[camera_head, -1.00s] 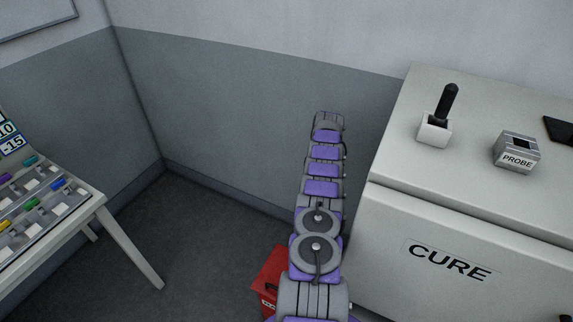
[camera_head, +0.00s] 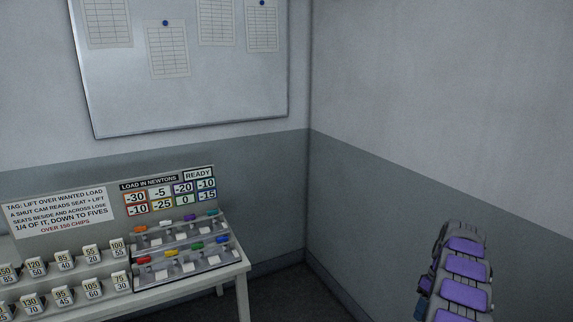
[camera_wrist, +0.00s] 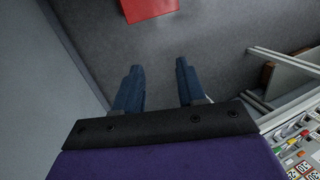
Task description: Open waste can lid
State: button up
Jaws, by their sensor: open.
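A red object (camera_wrist: 150,9), likely the waste can, shows at the top edge of the wrist view, standing on the grey floor. Only part of it is in the picture, and I cannot make out its lid. My gripper (camera_wrist: 158,72) shows two dark blue fingers spread apart with nothing between them. The red object lies beyond the fingertips, apart from them.
A table (camera_head: 237,272) with a sloped panel of coloured clips (camera_head: 180,250) and numbered tags stands at the left of the head view. A whiteboard (camera_head: 190,95) hangs above it. Walls meet in a corner (camera_head: 309,200). Wooden-edged furniture (camera_wrist: 268,78) is right in the wrist view.

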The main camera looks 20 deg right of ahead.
jog(key=w+a+r, duration=0.3)
jog(key=a+r, duration=0.8)
jog(key=a, duration=0.4)
jog(key=s+a+r+h, duration=0.1)
jog(key=s+a+r, duration=0.15)
jog(key=a, duration=0.45)
jog(key=s+a+r+h, duration=0.15)
jog(key=a+r, duration=0.25)
jog(key=a, duration=0.4)
jog(key=s+a, duration=0.8)
jog(key=s, duration=0.5)
jog(key=s+a+m+h, duration=0.1)
jog(key=s+a, duration=0.8)
jog(key=s, duration=0.5)
jog(key=shift+f+g, duration=0.3)
jog(key=shift+f, duration=0.05)
